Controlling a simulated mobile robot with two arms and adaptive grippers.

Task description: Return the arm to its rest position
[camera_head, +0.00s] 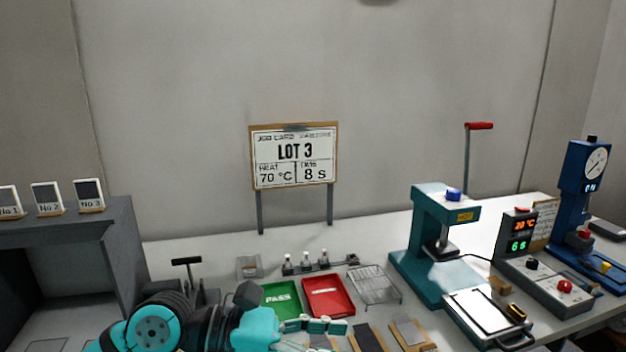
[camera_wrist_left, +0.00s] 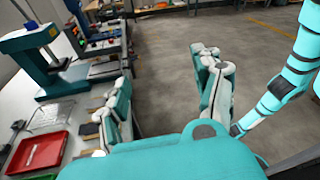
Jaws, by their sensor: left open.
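My left arm comes in low at the left of the head view. Its teal and white left gripper (camera_head: 305,336) is over the bench front, just before the green and red trays. In the left wrist view the left gripper (camera_wrist_left: 165,100) has its two fingers wide apart with nothing between them, and the floor shows through the gap. My teal right arm shows at the right of the wrist view; its gripper cannot be made out.
Near the gripper are the green PASS tray (camera_head: 280,298), the red tray (camera_head: 328,296), a wire rack (camera_head: 374,285) and small sample boards (camera_head: 410,334). A teal press (camera_head: 430,240), a control box (camera_head: 540,270) and a blue gauge stand (camera_head: 583,200) stand right. A grey cabinet (camera_head: 125,250) stands left.

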